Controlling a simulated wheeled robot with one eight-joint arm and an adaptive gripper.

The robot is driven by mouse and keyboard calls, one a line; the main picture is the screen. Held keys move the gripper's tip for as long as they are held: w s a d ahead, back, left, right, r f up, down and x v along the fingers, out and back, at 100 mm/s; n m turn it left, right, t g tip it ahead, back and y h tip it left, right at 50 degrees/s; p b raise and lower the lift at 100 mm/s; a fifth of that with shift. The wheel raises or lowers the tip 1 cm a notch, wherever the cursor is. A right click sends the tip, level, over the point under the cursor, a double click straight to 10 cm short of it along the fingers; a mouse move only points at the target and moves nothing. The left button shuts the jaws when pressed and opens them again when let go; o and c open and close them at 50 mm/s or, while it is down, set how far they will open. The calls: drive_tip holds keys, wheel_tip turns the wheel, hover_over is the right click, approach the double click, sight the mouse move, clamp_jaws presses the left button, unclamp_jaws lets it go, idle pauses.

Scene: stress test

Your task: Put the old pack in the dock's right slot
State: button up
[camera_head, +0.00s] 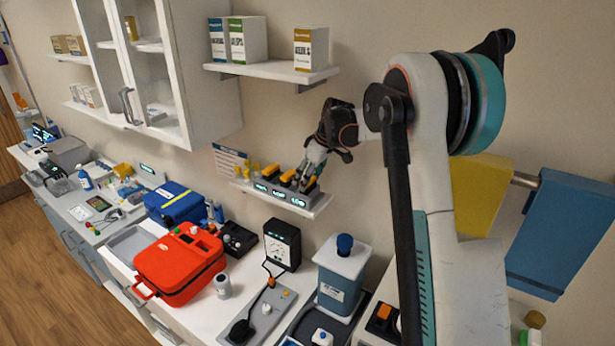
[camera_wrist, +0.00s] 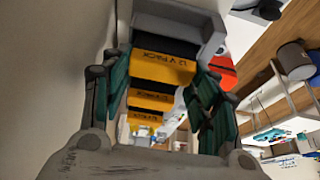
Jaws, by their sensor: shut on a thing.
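The dock (camera_head: 283,195) is a dark grey unit with small lit displays, on a wall shelf in the head view. Three black packs with yellow tops stand in a row at it: a left pack (camera_head: 269,172), a middle pack (camera_head: 287,176) and a right pack (camera_head: 308,184). My gripper (camera_head: 313,170) reaches down over the right end. In the wrist view my gripper (camera_wrist: 160,85) is shut on the nearest pack (camera_wrist: 162,66), lettered "12 V PACK", with a teal finger on each side. Its seating depth is hidden, and I cannot tell which pack is old.
The dock's shelf (camera_head: 318,210) is narrow, and a notice (camera_head: 229,160) hangs left of it. A shelf with boxes (camera_head: 275,69) is above.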

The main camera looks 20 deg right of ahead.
idle(0.4)
drive_tip(key=o, duration=1.3)
drive_tip(key=v, duration=1.2)
drive_tip(key=shift+a, duration=0.1)
